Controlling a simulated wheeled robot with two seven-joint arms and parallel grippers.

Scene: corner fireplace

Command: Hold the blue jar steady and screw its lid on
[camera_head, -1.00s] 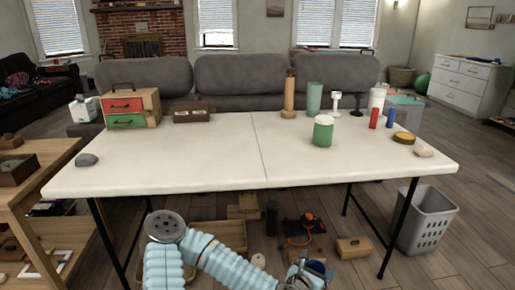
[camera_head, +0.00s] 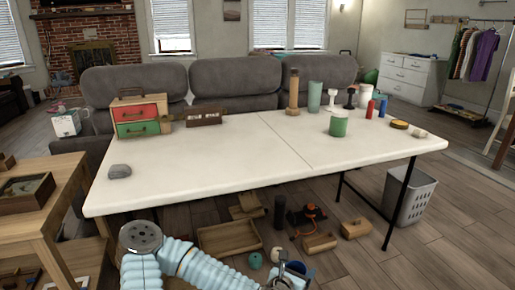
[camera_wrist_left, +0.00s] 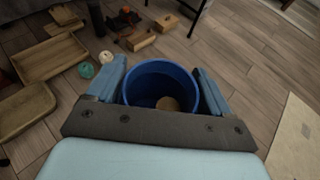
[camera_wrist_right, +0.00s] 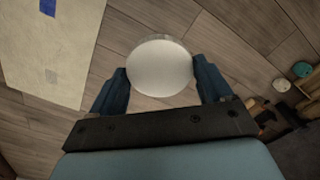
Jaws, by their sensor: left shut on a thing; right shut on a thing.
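The blue jar (camera_wrist_left: 150,82) is between the fingers of my left gripper (camera_wrist_left: 160,76), which is shut on its sides. Its round mouth is open toward the left wrist camera, and a small tan round patch shows inside. In the head view my left gripper (camera_head: 288,276) is low at the bottom edge, in front of the table, and the jar is barely seen there. A white round lid (camera_wrist_right: 160,68) is held between the fingers of my right gripper (camera_wrist_right: 162,88). My right gripper and the lid are out of the head view, apart from the jar as far as seen.
A long white table (camera_head: 250,160) stands ahead; a green jar (camera_head: 339,125) and several containers are on it. A wooden tray (camera_head: 230,238), boxes and small balls lie on the floor beneath. A grey basket (camera_head: 412,196) stands at right, a wooden shelf (camera_head: 48,215) at left.

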